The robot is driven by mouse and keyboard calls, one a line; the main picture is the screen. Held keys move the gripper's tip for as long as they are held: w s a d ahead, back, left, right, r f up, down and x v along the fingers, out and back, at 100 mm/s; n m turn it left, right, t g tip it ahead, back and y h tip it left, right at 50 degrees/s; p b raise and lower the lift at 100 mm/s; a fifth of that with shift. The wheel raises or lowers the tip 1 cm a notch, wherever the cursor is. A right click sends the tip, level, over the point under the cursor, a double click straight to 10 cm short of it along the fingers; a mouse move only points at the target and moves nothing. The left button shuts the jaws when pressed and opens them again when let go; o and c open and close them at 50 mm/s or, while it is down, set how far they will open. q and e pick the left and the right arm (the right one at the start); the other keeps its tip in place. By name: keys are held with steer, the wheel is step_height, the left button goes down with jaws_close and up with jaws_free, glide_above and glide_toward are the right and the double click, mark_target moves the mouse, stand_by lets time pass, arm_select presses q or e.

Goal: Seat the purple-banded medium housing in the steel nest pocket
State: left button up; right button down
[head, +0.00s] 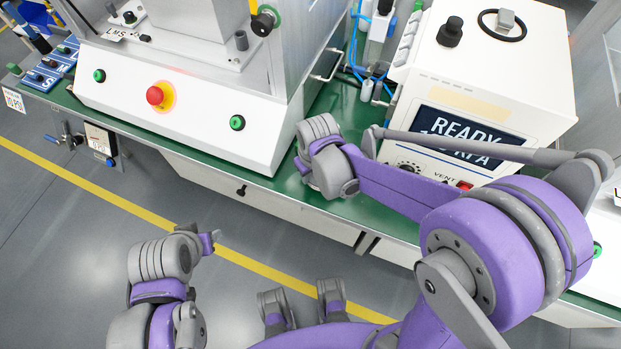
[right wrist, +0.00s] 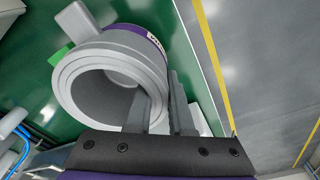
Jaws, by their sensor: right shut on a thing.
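The purple-banded housing (right wrist: 115,75) is a grey hollow cylinder with a thick stepped rim, a purple band and a white label. In the right wrist view it lies with its open end towards the camera. My right gripper (right wrist: 158,100) is shut on its wall, with one finger inside the bore and the other outside. In the head view my right wrist (head: 325,150) is over the green bench, between the press and the white unit; its fingers and the housing are hidden there. My left arm (head: 165,280) is folded low at left; its fingers cannot be made out. The nest pocket cannot be made out.
The press (head: 185,100) with a red button stands left of my right wrist, with a steel plate (head: 205,45) on top. The white unit (head: 490,80) with a READY display stands at right. Green bench surface (head: 335,105) shows between them. Grey floor (head: 80,230) is clear in front.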

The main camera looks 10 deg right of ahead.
steer(key=shift+f, duration=1.3)
steer(key=shift+f, duration=0.2)
steer(key=c, duration=0.8)
jaws_free()
